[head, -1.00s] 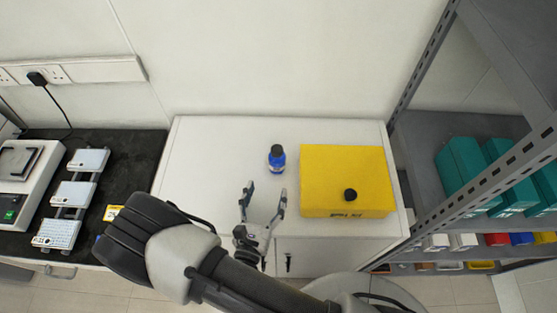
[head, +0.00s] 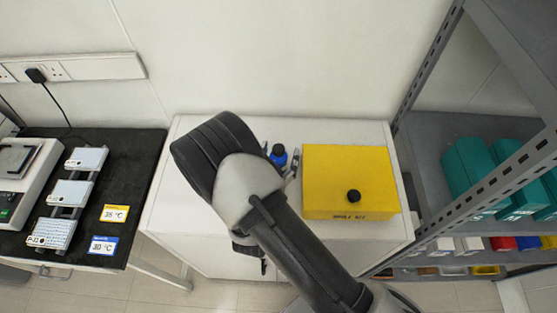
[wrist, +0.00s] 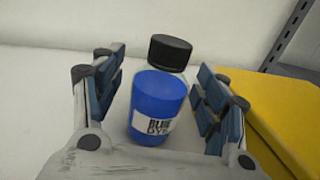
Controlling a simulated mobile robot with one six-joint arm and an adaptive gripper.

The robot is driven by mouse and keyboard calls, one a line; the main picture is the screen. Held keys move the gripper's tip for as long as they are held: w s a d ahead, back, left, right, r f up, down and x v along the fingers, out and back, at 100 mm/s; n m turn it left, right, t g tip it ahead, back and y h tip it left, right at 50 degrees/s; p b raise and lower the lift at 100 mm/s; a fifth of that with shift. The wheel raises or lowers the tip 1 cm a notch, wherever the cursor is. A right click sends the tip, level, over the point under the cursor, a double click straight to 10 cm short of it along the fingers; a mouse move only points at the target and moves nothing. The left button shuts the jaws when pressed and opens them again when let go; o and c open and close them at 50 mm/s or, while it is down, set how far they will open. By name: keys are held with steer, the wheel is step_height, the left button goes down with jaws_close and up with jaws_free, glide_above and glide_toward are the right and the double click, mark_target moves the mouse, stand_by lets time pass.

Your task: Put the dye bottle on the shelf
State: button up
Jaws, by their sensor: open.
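The dye bottle (head: 278,155) is small and blue with a black cap, standing upright on the white cabinet top (head: 190,215). In the wrist view the bottle (wrist: 158,103) carries a white label reading "BLUE DYE". My gripper (wrist: 160,95) is open, with one finger on each side of the bottle and gaps visible at both sides. In the head view my arm hides most of the gripper; one finger (head: 294,163) shows just right of the bottle. The grey shelf unit (head: 440,140) stands at the right.
A yellow box (head: 345,180) with a black knob sits close to the right of the bottle. Teal boxes (head: 467,165) stand on the shelf, with small coloured bins (head: 502,243) below. A black bench (head: 125,185) with devices is at the left. The wall is behind.

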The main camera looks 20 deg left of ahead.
steer(key=c, duration=1.2)
steer(key=shift+c, duration=0.9)
steer(key=shift+r, duration=0.1)
